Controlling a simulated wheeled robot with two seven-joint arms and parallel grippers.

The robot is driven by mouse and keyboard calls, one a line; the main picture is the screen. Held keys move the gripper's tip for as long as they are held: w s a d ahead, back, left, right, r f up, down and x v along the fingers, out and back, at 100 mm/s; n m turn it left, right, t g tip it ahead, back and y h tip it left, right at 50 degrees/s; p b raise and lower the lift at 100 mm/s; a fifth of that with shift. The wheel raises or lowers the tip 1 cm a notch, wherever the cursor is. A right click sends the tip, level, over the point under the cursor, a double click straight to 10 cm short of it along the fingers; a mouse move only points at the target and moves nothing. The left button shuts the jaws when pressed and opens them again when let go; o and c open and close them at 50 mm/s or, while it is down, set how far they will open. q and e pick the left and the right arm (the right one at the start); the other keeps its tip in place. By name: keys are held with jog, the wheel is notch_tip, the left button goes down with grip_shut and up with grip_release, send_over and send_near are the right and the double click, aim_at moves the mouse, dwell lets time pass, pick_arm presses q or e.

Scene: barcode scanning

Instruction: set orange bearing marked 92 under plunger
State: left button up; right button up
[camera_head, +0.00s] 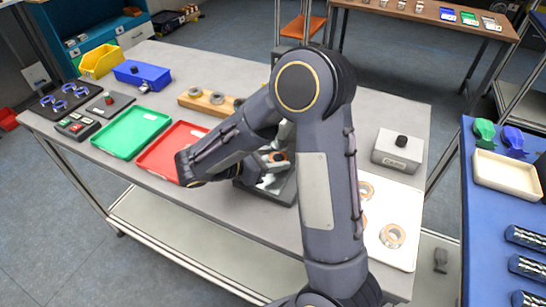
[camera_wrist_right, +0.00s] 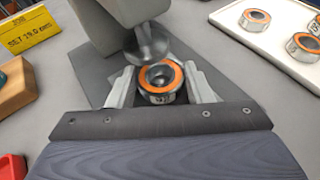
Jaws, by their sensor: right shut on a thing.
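An orange-ringed bearing (camera_wrist_right: 161,84) sits between the fingers of my right gripper (camera_wrist_right: 159,72) in the wrist view, and the gripper is shut on it. A marking shows on its near side, too small to read surely. It also shows in the head view (camera_head: 279,157), partly behind my arm. The round metal plunger (camera_wrist_right: 148,46) is just beyond the bearing, under the grey press head (camera_wrist_right: 120,18). The dark press base (camera_head: 284,193) lies beneath. I cannot tell whether the bearing touches the base. My left gripper is not in view.
A white tray (camera_head: 401,259) with several orange bearings stands to the right. A red tray (camera_head: 160,158) and a green tray (camera_head: 131,133) lie to the left. A yellow sign (camera_wrist_right: 30,34) and a wooden block (camera_wrist_right: 14,88) stand left of the press. A grey box (camera_head: 397,152) stands behind the white tray.

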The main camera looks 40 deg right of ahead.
jog(key=shift+f, duration=0.2)
jog(key=o, duration=1.2)
jog(key=shift+r, duration=0.15)
